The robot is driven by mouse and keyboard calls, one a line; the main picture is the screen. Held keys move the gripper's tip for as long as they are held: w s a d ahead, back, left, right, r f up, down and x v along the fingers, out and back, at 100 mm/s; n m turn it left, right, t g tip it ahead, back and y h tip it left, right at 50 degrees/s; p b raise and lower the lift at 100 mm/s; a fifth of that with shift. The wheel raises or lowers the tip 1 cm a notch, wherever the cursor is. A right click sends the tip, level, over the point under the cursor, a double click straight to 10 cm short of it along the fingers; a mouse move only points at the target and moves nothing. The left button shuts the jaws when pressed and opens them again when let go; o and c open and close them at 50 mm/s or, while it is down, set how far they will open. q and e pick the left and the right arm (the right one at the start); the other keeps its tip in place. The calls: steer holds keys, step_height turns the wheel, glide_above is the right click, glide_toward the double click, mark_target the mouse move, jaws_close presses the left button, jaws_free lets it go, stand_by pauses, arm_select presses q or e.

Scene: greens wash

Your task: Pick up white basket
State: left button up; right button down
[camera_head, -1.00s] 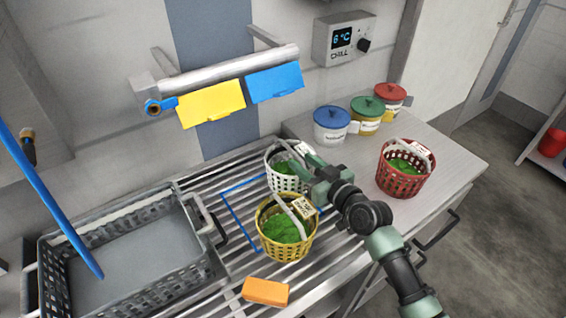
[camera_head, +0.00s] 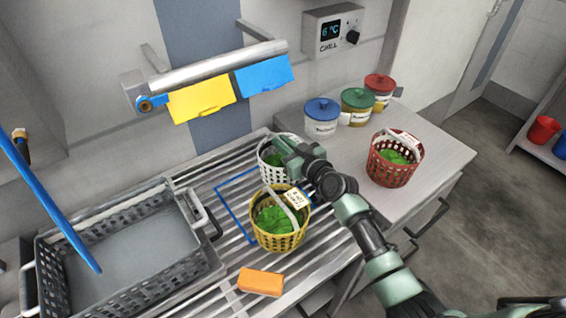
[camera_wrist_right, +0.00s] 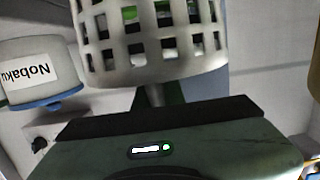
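The white basket (camera_head: 267,171), a lattice tub with greens inside, stands on the slatted drainboard behind the yellow basket. My right gripper (camera_head: 284,149) is at its upper right rim, close to the handle, and covers part of the basket. In the right wrist view the basket's lattice wall (camera_wrist_right: 150,50) fills the top, right in front of the gripper body. A grey strip that looks like the handle runs toward the gripper. The fingertips are hidden, so I cannot tell whether they are open or shut on the handle. My left gripper is not in view.
A yellow basket (camera_head: 279,241) of greens stands just in front. A red basket (camera_head: 390,172) is on the counter at right, below several lidded jars (camera_head: 321,120). A grey crate (camera_head: 120,293) is at left. An orange block (camera_head: 261,283) lies in front. A wall rail (camera_head: 215,68) is above.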

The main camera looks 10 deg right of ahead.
steer(key=shift+r, duration=0.15)
stand_by(1.7)
steer(key=shift+r+p, duration=0.4)
steer(key=shift+r, duration=4.55)
